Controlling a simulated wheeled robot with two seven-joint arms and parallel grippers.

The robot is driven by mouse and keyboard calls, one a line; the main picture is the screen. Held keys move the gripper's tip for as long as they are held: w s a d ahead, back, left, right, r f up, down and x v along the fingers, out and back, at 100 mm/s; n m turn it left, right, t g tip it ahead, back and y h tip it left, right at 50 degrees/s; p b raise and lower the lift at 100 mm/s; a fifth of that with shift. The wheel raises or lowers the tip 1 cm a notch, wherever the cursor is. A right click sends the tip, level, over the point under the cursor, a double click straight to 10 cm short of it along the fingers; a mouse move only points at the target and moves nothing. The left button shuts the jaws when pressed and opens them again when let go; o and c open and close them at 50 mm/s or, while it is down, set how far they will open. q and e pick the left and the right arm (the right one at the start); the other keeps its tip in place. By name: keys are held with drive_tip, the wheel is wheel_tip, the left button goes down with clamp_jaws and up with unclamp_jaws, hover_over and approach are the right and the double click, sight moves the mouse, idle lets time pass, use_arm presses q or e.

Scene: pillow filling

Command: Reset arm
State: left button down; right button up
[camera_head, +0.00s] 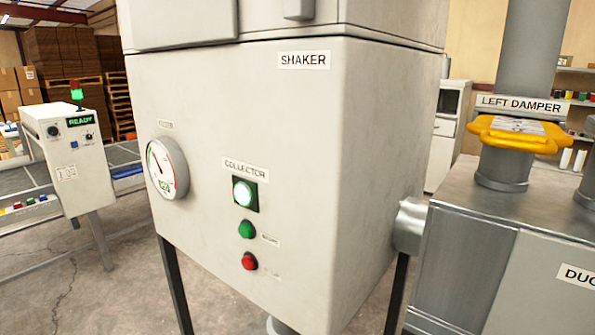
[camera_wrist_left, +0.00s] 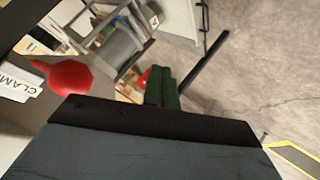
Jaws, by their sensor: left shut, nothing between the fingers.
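My left gripper (camera_wrist_left: 162,72) shows in the left wrist view as dark green fingers, closed together with nothing between them. It points out over the floor and is apart from the things around it. Neither of my arms shows in the head view, and my right gripper is in no view.
A white cabinet (camera_head: 300,130) labelled SHAKER, with a gauge, a lit green lamp and two buttons, fills the head view's middle. A grey metal duct (camera_head: 480,245) with a yellow damper (camera_head: 520,133) stands at right. A red knob (camera_wrist_left: 70,76) beside a CLAMP label is left of my fingers.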

use_arm(q)
drive_tip(key=s+a+f+m+g, duration=0.2)
drive_tip(key=s+f, duration=0.4)
drive_tip(key=s, duration=0.5)
drive_tip(key=s+a+f+m+g+y+b, duration=0.1)
drive_tip(key=s+a+f+m+g, duration=0.2)
drive_tip(key=s, duration=0.9)
drive_tip(key=s+a+f+m+g+y, duration=0.1)
drive_tip(key=s+a+f+m+g, duration=0.1)
drive_tip(key=s+f, duration=0.7)
drive_tip(key=s+m+g, duration=0.1)
drive_tip(key=s+g, duration=0.1)
drive_tip(key=shift+s+a+f+g, duration=0.2)
drive_tip(key=shift+a+f+g, duration=0.1)
drive_tip(key=shift+g, duration=0.1)
